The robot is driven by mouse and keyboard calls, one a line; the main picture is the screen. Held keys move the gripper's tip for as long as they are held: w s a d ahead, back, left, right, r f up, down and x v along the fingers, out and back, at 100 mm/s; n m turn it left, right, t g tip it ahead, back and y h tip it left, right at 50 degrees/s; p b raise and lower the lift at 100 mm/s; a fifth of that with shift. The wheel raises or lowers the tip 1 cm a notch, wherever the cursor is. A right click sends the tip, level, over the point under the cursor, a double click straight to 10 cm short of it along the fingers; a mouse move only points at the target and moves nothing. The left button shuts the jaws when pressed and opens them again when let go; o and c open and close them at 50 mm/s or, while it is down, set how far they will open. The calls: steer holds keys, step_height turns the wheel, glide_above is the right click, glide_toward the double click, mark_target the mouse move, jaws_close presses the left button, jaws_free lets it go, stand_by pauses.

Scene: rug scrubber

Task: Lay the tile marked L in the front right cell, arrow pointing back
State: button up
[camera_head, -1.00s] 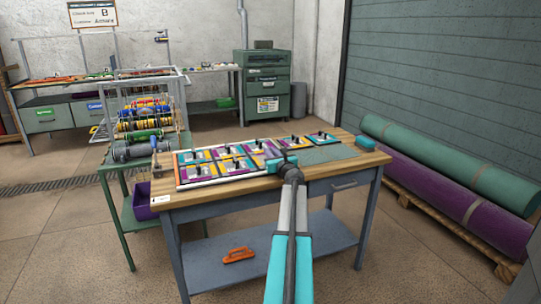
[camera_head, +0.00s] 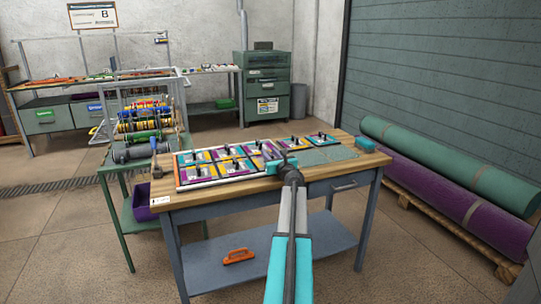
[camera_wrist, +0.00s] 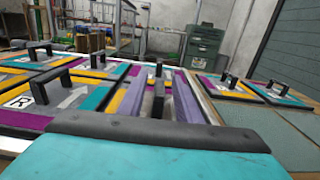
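In the head view a white-framed tray (camera_head: 180,182) of striped square tiles with black handles lies on the workbench. My gripper (camera_head: 277,158) is low over the tray's front right part and hides much of the tile there. In the wrist view my gripper (camera_wrist: 160,90) shows two greyish-purple fingers, apart, with a dark upright handle between them; a gap seems to show beside it. The letter on that tile is hidden. To its left lies a tile marked R (camera_wrist: 70,100) with a white arrow. No letter L can be read.
Two loose tiles (camera_head: 291,142) (camera_head: 321,137) lie along the bench's back edge, right of the tray. A grey-green mat (camera_head: 325,155) and a teal block (camera_head: 365,143) are on the right. A cart (camera_head: 130,160) with spools stands at left.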

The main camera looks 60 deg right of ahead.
steer(key=shift+p+v, duration=0.3)
steer(key=shift+v, duration=5.7)
